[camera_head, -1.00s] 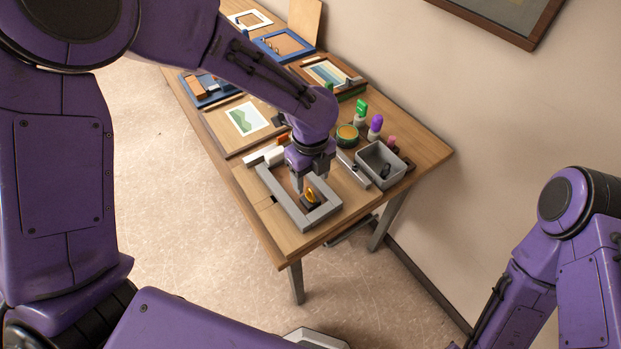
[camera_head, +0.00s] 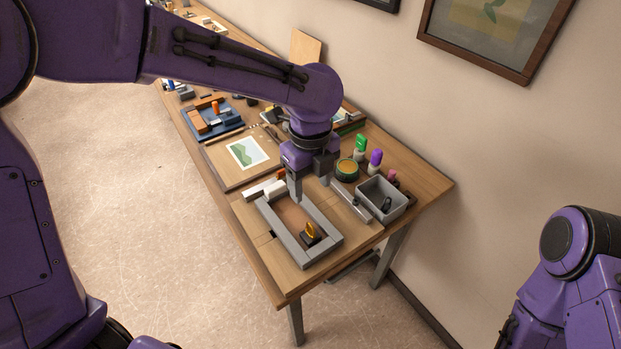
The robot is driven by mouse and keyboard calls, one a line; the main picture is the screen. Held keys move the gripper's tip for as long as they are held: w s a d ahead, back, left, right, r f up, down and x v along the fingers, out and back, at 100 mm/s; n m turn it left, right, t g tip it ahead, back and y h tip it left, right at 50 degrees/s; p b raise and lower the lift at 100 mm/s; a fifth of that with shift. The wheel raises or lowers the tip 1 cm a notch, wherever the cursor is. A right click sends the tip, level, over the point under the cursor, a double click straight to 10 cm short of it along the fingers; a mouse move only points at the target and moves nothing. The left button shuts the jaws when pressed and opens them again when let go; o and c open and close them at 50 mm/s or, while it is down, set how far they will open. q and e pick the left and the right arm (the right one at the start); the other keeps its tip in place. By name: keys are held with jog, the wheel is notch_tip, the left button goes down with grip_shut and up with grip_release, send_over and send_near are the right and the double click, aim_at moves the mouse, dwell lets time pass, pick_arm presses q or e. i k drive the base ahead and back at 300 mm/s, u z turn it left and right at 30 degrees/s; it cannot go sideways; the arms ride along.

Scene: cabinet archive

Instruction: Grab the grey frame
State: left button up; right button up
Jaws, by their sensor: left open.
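The grey frame (camera_head: 289,243) is a rectangular frame lying flat on a wooden board at the near end of the table. A small black and yellow object (camera_head: 310,236) sits inside its opening. My left gripper (camera_head: 296,192) is open and points down over the far part of the frame. One finger shows in front of the frame's far end; the other is mostly hidden, and I cannot tell whether it touches. My right arm (camera_head: 575,270) shows at the right edge, but its gripper is out of view.
A grey bin (camera_head: 382,199) and a long grey bar (camera_head: 350,201) lie right of the frame. Green and purple-topped items (camera_head: 375,158) stand behind. A white block (camera_head: 275,188) sits at the frame's far left corner. A landscape picture (camera_head: 247,152) lies farther back.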

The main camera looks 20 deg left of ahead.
aim_at(289, 219)
jog(key=k, duration=1)
